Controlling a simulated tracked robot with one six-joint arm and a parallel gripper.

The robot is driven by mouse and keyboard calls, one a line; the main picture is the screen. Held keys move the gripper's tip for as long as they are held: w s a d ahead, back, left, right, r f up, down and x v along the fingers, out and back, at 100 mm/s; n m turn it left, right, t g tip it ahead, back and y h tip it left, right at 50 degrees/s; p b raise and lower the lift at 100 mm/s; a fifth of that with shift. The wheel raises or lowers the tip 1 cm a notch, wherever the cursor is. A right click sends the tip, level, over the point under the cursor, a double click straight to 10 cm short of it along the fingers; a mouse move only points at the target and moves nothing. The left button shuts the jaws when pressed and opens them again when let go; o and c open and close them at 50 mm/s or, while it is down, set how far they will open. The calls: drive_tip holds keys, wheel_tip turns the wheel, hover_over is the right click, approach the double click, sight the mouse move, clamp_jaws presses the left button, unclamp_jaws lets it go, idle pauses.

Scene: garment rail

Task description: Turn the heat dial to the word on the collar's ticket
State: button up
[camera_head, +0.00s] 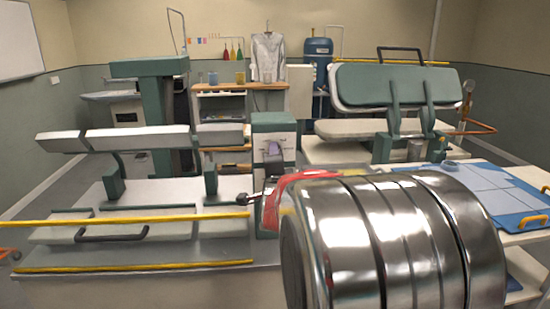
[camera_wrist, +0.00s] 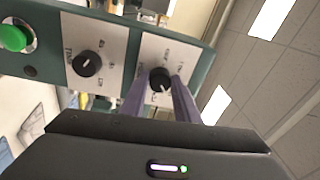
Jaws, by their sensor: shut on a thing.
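In the wrist view, a white-faced control panel (camera_wrist: 150,52) carries two black dials. My gripper (camera_wrist: 162,88) has its two purple fingers on either side of the right dial (camera_wrist: 160,79), shut on it. The dial's pale pointer mark shows, but the small words around it are too small to read surely. The other dial (camera_wrist: 87,63) stands free to the left. In the head view, my gripper (camera_head: 273,152) is at the front of the green control box (camera_head: 274,122). A pale shirt (camera_head: 267,57) hangs at the back; no ticket can be read on it.
A green button (camera_wrist: 14,38) is left of the dials. In the head view, a press with padded boards (camera_head: 150,138) stands left, another pressing board (camera_head: 391,86) right. A table with blue sheets (camera_head: 530,200) is at the right. My shiny arm blocks the lower middle.

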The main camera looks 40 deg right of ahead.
drive_tip(key=shift+f+m+g, duration=0.1)
drive_tip(key=shift+m+g, duration=0.2)
drive_tip(key=shift+m, duration=1.8)
drive_tip(key=shift+f+m+g, duration=0.1)
drive_tip(key=shift+m+g, duration=0.2)
drive_tip(key=shift+m, duration=1.8)
drive_tip(key=o, duration=1)
drive_tip(key=shift+r, duration=0.25)
drive_tip(key=shift+o, duration=0.2)
drive_tip(key=v, duration=1.3)
drive_tip(key=shift+s+a, duration=0.2)
drive_tip(key=shift+s, duration=0.15)
